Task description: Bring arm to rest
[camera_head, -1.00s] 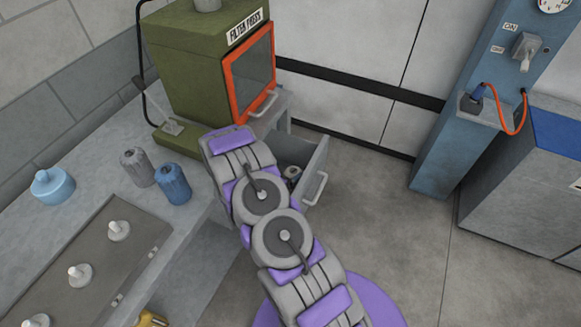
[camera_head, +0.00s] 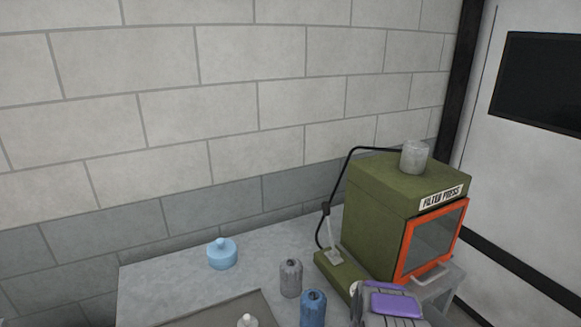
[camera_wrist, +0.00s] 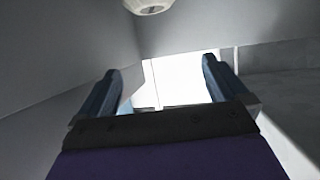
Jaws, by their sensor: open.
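In the wrist view my gripper (camera_wrist: 160,66) is open, its two blue fingers wide apart with nothing between them. A pale round object (camera_wrist: 148,5) shows beyond the fingers, cut by the top edge. Grey surfaces lie on both sides, with a bright gap ahead. I cannot tell what they belong to. In the head view only a purple and grey part of my arm (camera_head: 392,303) shows at the bottom, in front of the filter press. The gripper itself is out of that view.
The green filter press (camera_head: 385,215), its orange-framed door shut, stands on the grey bench (camera_head: 165,285). A grey canister (camera_head: 290,278), a blue canister (camera_head: 313,308) and a light blue lidded pot (camera_head: 222,254) stand left of it. A block wall (camera_head: 200,110) rises behind.

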